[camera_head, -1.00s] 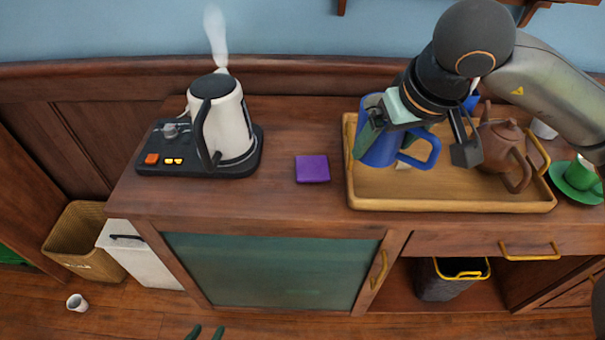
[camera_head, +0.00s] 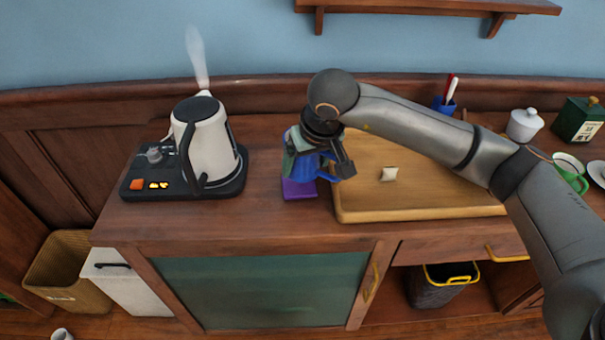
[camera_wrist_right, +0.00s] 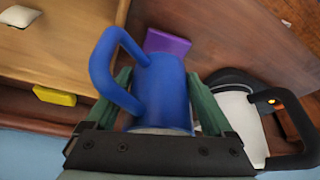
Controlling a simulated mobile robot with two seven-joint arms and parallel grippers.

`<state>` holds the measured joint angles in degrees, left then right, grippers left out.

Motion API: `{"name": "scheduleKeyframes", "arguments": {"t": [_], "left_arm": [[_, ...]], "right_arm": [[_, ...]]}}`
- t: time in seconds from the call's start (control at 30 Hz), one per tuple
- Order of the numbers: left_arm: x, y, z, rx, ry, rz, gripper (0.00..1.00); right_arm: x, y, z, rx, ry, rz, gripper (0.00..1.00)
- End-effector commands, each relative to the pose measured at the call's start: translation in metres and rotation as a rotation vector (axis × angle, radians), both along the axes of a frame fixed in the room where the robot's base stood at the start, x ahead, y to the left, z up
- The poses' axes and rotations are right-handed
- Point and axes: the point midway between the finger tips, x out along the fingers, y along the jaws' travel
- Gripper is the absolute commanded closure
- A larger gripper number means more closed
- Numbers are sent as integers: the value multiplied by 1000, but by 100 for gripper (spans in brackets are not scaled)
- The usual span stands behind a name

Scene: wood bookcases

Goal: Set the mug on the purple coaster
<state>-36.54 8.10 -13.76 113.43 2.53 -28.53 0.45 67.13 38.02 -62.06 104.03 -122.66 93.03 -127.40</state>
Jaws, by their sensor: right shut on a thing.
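The blue mug (camera_head: 306,164) is held in my right gripper (camera_head: 322,150), just above or at the purple coaster (camera_head: 299,190) in the head view. In the right wrist view the mug (camera_wrist_right: 160,92) sits between the two green fingers, its handle to the left. The coaster (camera_wrist_right: 168,42) shows beyond the mug, partly hidden by it. I cannot tell whether the mug touches the coaster. My left gripper is not in view.
A steaming white kettle (camera_head: 205,140) stands on its black base (camera_head: 135,190) left of the coaster. A wooden tray (camera_head: 415,212) with a small white packet (camera_head: 388,174) lies close to the right. My right arm crosses over the tray. The counter's front edge is near.

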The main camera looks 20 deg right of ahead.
Motion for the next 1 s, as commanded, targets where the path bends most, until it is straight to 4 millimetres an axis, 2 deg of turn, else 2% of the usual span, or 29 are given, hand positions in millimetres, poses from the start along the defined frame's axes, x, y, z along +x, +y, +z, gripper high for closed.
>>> {"name": "scheduleKeyframes", "arguments": {"t": [0.2,0.4,0.8,0.83,0.93,1.0], "left_arm": [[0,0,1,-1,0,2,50],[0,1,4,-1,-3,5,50],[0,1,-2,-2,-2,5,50],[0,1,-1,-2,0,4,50],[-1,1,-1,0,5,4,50],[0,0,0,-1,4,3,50]], "right_arm": [[11,6,-18,1,2,0,88],[10,5,-41,1,-1,0,88],[11,5,-48,0,-3,0,88],[10,5,-47,0,-1,0,11],[10,5,-47,0,0,0,0],[10,5,-47,0,0,0,0]]}}
